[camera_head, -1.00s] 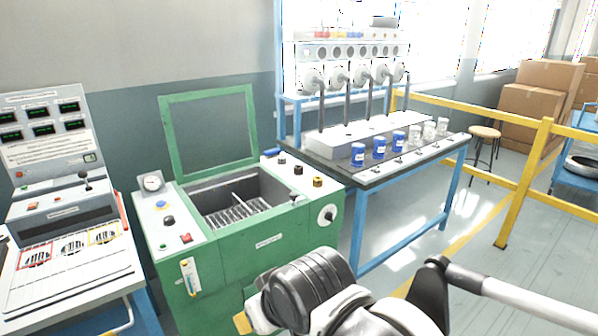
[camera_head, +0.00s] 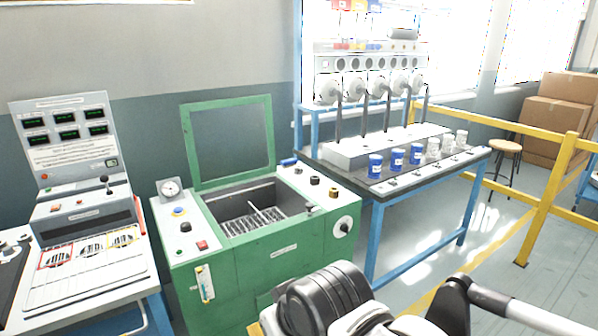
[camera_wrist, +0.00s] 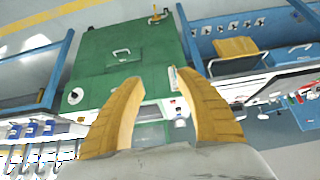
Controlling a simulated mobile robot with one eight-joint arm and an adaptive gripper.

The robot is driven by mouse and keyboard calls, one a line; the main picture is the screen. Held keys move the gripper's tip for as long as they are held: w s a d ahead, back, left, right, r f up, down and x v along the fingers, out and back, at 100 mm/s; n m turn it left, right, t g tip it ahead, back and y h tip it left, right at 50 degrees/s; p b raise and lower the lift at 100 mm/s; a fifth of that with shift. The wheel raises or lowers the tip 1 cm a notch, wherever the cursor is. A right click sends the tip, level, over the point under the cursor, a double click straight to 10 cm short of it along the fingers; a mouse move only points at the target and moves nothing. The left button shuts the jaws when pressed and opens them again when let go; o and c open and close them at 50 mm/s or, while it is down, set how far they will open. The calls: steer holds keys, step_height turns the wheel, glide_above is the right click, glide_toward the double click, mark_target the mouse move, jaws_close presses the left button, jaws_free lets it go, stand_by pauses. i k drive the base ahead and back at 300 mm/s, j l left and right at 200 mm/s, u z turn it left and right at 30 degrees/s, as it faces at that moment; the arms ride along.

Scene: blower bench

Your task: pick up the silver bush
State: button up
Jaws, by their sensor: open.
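Several small bushes stand along the right part of the green machine's (camera_head: 290,255) top. The rearmost, a greyish one (camera_head: 297,167), looks like the silver bush, but it is too small to be sure. A black bush (camera_head: 315,180) and a brass-coloured one (camera_head: 333,192) stand in front of it. My gripper (camera_wrist: 158,80) is open and empty in the wrist view, its two yellow fingers spread before the green machine. I cannot make out the silver bush there. In the head view my arm is low in front of the machine, with the fingers mostly out of sight.
The machine's green-framed lid (camera_head: 228,140) stands open over a basin with a rack. A control console (camera_head: 85,255) is at left. A blue-legged bench (camera_head: 385,190) with blue and clear jars is at right. A yellow railing (camera_head: 545,205) and stool (camera_head: 503,150) are beyond.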

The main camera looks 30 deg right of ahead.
mark_target(298, 169)
steer(key=i+l, duration=0.25)
steer(key=i, duration=0.3)
steer(key=i+l+u, duration=0.15)
steer(key=i, duration=0.4)
steer(key=i+l, duration=0.35)
steer(key=i, duration=0.15)
steer(key=i+u, duration=0.05)
